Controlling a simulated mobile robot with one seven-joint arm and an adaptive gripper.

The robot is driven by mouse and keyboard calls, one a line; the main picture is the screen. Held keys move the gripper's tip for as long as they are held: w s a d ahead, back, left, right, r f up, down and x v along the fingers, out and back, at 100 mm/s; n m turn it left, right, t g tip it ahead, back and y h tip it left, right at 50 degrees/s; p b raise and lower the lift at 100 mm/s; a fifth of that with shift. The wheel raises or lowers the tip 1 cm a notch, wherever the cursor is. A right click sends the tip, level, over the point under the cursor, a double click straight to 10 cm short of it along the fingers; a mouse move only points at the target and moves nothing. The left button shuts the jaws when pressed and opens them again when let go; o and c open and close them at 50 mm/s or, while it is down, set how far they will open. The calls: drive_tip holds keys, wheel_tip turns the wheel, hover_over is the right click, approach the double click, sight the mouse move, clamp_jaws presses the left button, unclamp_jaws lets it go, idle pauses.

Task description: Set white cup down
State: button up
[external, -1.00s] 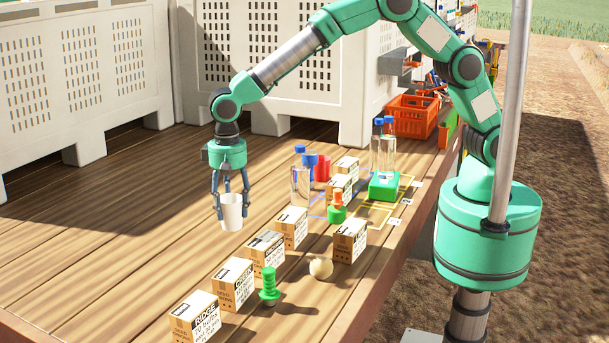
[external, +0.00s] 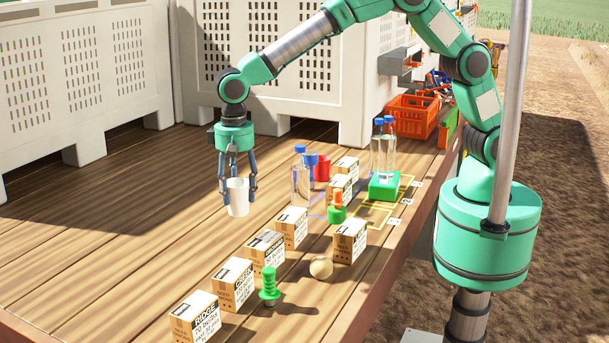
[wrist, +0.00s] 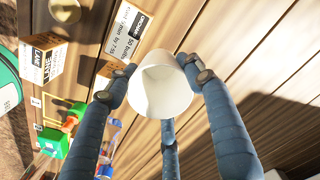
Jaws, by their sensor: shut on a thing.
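The white cup (external: 238,198) is upright in my gripper (external: 238,188), over the wooden deck left of the bottle and boxes. In the external view I cannot tell for sure whether its base touches the planks. In the wrist view the white cup (wrist: 163,88) shows its open mouth, and it looks empty. The blue-grey fingers of my gripper (wrist: 160,85) close around its sides, with a third finger below it in the picture.
Small cardboard boxes (external: 234,284) stand in a row to the right and front, with a green screw-shaped piece (external: 269,285) and an onion-like ball (external: 321,267). A clear bottle (external: 301,184) stands right of the cup. Planks (external: 120,235) to the left are bare.

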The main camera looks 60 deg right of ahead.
drive_tip(key=s+d+b, duration=0.1)
drive_tip(key=s+d, duration=0.1)
drive_tip(key=s, duration=1.6)
drive_tip(key=s+d+b, duration=0.2)
drive_tip(key=s, duration=1.5)
wheel_tip(320, 180, down, 10)
drive_tip(key=m, duration=0.1)
drive_tip(key=shift+s, duration=0.2)
drive_tip(key=shift+d, duration=0.1)
drive_tip(key=w+a, duration=0.4)
drive_tip(key=a, duration=0.3)
drive_tip(key=w+a+f+p, duration=0.1)
drive_tip(key=w+a, duration=0.3)
drive_tip(key=a, duration=0.2)
drive_tip(key=shift+w+a+f, duration=0.15)
drive_tip(key=shift+a+f, duration=0.15)
drive_tip(key=shift+a, duration=0.05)
drive_tip(key=shift+f, duration=1.75)
